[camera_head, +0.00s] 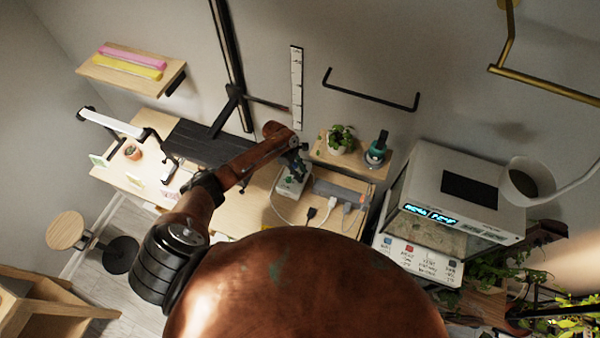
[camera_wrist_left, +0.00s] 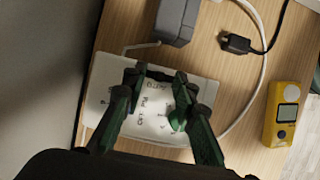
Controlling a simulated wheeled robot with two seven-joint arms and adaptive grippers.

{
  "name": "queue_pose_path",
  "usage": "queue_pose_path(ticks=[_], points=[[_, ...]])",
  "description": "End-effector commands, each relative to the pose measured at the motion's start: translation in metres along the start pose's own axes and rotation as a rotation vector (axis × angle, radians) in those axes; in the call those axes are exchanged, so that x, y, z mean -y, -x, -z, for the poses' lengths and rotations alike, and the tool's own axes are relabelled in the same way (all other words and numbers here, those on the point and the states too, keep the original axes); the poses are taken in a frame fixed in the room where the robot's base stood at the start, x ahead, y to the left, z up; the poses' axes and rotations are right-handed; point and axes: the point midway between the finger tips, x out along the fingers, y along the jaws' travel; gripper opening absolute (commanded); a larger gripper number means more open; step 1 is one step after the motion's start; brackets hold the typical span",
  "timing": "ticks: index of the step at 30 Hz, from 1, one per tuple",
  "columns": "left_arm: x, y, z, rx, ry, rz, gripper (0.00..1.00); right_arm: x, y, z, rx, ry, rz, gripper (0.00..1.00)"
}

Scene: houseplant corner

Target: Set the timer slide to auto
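The timer is a white box (camera_wrist_left: 98,100) with a handwritten-looking label on its face in the left wrist view. Its pale top also shows in the head view (camera_head: 286,188), on the wooden desk below the wall ruler. My left gripper (camera_wrist_left: 157,77) is over the timer, its dark fingers apart, with the label showing between them. A dark strip lies across the face near the fingertips; I cannot tell whether it is the slide, or whether the fingers touch it. The slide's setting is not readable. In the head view the left gripper (camera_head: 297,163) partly covers the timer. My right gripper is not in view.
A grey block (camera_wrist_left: 176,20) and a black plug (camera_wrist_left: 238,44) lie beside the timer, with a white cable (camera_wrist_left: 262,82) curving past. A yellow meter (camera_wrist_left: 287,113) lies to the right. A potted plant (camera_head: 340,138) stands on a raised shelf; a white terrarium (camera_head: 455,185) is further right.

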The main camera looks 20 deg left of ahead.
Motion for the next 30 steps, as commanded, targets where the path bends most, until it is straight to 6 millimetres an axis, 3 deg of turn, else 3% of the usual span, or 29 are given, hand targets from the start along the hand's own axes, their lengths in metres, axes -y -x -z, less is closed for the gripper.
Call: queue_pose_path(ticks=[5, 18, 24, 30], points=[[-0.001, 0.015, 0.001, 0.0, -0.001, -0.002, 0.26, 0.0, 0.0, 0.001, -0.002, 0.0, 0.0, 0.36], [0.0, 0.1, 0.0, -0.001, -0.002, -0.001, 0.26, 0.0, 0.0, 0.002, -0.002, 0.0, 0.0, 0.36], [0.0, 0.118, 0.0, -0.001, -0.001, 0.0, 0.26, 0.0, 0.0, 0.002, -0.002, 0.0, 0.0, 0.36], [0.0, 0.12, -0.001, 0.0, -0.001, 0.0, 0.26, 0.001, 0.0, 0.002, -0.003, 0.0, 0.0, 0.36]])
